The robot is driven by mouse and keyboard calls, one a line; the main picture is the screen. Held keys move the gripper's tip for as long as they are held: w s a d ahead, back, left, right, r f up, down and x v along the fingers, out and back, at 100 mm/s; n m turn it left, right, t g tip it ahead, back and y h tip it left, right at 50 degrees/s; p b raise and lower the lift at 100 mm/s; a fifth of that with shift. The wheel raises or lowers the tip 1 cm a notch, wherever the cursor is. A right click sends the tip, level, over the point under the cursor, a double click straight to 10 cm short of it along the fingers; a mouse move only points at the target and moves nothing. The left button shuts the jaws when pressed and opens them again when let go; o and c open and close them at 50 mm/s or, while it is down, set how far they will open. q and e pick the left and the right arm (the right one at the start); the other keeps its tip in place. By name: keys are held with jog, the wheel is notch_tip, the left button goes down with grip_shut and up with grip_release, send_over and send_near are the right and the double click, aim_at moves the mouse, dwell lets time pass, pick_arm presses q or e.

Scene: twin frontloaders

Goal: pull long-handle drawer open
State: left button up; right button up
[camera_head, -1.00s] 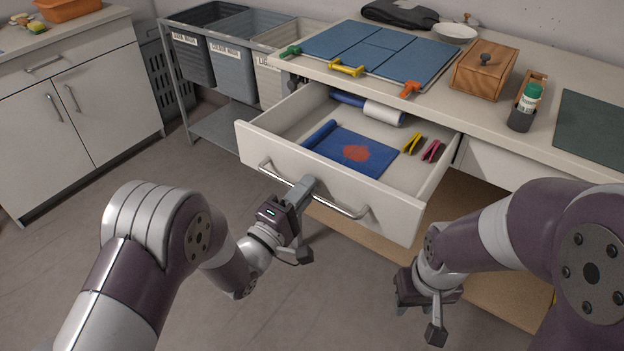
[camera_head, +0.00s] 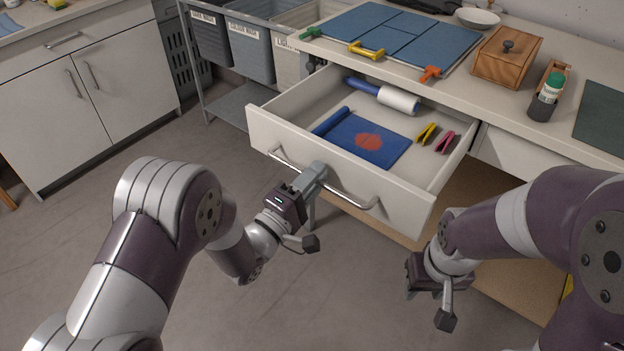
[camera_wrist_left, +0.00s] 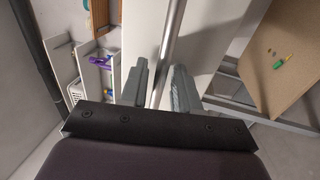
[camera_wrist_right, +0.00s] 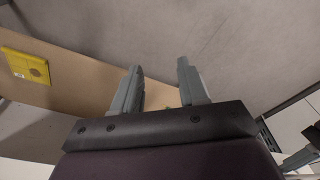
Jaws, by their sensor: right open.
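The long-handle drawer (camera_head: 330,184) is a pale drawer that stands well out from under the counter. Its long metal bar handle (camera_head: 350,199) runs across the front. In the left wrist view the handle (camera_wrist_left: 172,35) passes between the fingers (camera_wrist_left: 160,85). My right gripper (camera_head: 418,290) hangs low in front of the drawer's right end, away from it. In the right wrist view its fingers (camera_wrist_right: 158,85) are apart and empty.
The drawer holds a blue cloth (camera_head: 370,140) with a red patch, a white roll (camera_head: 398,98), and yellow and pink clips. A wooden box (camera_head: 506,60) and a green-capped bottle (camera_head: 546,98) stand on the counter. Laundry bins (camera_head: 250,50) stand at the left. The floor in front is free.

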pick_arm(q)
jog(key=p+v, duration=0.1)
jog(key=v, duration=1.1)
jog(key=shift+s+a, duration=0.25)
jog(key=shift+f, duration=0.1)
